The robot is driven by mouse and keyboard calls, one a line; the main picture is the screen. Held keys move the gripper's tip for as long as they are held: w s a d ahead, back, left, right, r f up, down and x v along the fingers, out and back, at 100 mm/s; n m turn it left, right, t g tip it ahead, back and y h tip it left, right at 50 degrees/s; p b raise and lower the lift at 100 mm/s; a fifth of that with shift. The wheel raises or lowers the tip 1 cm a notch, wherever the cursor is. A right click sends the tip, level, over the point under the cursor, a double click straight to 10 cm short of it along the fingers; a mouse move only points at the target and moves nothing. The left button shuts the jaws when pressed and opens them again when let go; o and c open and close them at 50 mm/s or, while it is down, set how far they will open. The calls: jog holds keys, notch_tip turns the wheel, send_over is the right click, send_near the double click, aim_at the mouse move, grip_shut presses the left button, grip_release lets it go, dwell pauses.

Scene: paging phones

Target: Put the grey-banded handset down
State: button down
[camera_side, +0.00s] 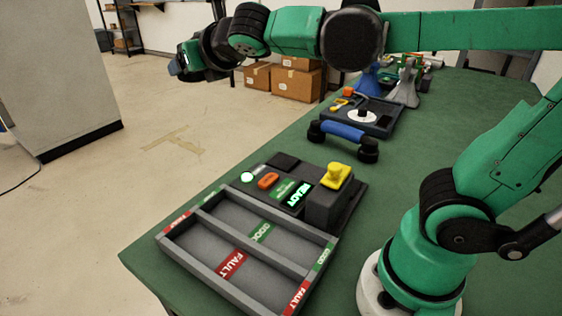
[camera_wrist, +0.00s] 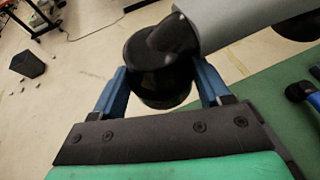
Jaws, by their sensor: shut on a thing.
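The grey-banded handset (camera_wrist: 235,24) has a grey handle and black rounded ends. In the wrist view, my gripper (camera_wrist: 160,78) is shut with its blue fingers on either side of one black end. The grey handle runs off to the upper right, and the far end is partly cut off. In the side view, my gripper (camera_side: 180,66) is raised at the upper left, beyond the table edge and over the floor. The handset is not clearly visible there, hidden behind the wrist.
A blue-handled handset (camera_side: 343,131) lies on the green table (camera_side: 430,150) beside a dark phone base (camera_side: 384,128). A grey two-compartment tray (camera_side: 172,246) with GOOD and FAULT labels sits at the near left, beside a panel reading READY (camera_side: 297,195) and a yellow button (camera_side: 336,175).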

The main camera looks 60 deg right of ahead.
jog(key=shift+d, duration=0.1)
jog(key=shift+w+d+f+m+h, duration=0.1)
jog(key=shift+w+d+m+h, duration=0.05)
jog(key=shift+d+m+h, duration=0.15)
jog(key=d+f+m+g+h, duration=0.2)
jog(key=d+m+g+h, duration=0.5)
jog(key=d, duration=0.3)
jog(key=m+g+h, duration=0.1)
jog(key=m+g, duration=0.9)
jog(key=m, duration=0.1)
send_over(280, 162)
notch_tip(280, 162, down, 3)
notch_tip(280, 162, down, 20)
jog(key=shift+r, duration=0.2)
grip_release()
jog(key=shift+f, duration=0.15)
